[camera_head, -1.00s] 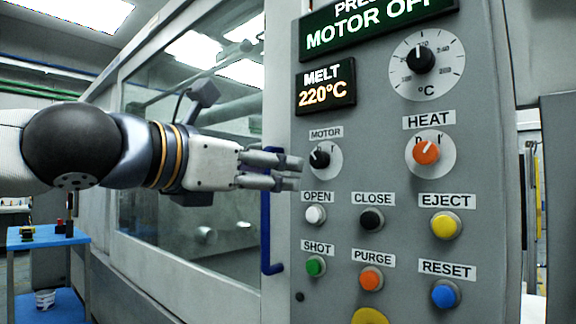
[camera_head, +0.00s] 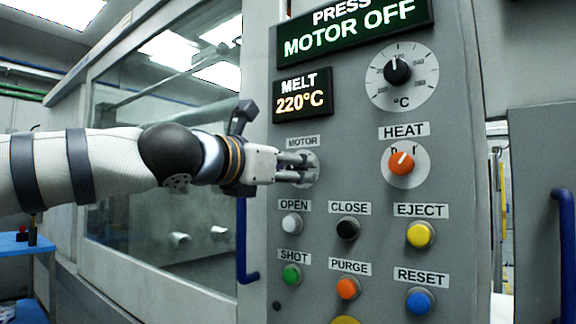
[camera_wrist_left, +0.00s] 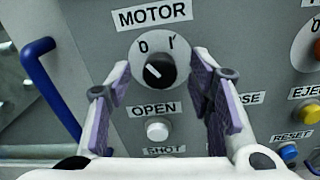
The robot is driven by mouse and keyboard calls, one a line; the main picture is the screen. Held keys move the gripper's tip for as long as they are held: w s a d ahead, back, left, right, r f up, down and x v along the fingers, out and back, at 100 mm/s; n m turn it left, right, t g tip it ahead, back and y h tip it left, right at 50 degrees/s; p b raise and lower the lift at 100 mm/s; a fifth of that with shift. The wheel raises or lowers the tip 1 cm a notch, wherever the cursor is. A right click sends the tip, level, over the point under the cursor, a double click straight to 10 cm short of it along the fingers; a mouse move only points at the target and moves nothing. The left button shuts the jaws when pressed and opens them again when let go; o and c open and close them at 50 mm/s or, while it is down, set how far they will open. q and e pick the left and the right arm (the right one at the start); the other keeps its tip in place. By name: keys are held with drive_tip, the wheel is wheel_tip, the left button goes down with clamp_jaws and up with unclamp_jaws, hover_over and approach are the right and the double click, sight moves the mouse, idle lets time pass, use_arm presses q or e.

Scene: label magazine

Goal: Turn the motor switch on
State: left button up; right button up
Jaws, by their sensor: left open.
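The motor switch is a black rotary knob on a pale round dial marked 0 and I; it shows in the left wrist view (camera_wrist_left: 159,71). Its white mark points up and left, toward the 0. My left gripper (camera_head: 302,166) is at the dial. In the wrist view its two fingers are open, one on each side of the knob, with gaps on both sides. My right gripper is out of view.
The display (camera_head: 352,32) reads MOTOR OFF. The orange HEAT knob (camera_head: 401,162) is to the right. The white OPEN button (camera_head: 292,225) and black CLOSE button (camera_head: 348,229) are just below. A blue handle (camera_head: 243,245) stands left of the panel.

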use_arm(q)
clamp_jaws()
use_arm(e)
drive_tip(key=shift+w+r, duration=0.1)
use_arm(q)
drive_tip(key=m+p, duration=0.3)
drive_tip(key=m, duration=0.7)
drive_tip(key=shift+s+m+p, duration=0.1)
drive_tip(key=shift+m+p, duration=0.2)
drive_tip(key=shift+p, duration=0.05)
drive_tip(key=shift+f+m+h, duration=0.1)
drive_tip(key=shift+m+h, duration=0.2)
drive_tip(key=shift+m, duration=1.4)
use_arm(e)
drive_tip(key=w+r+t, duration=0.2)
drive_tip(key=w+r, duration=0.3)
use_arm(q)
drive_tip(key=shift+m, duration=0.3)
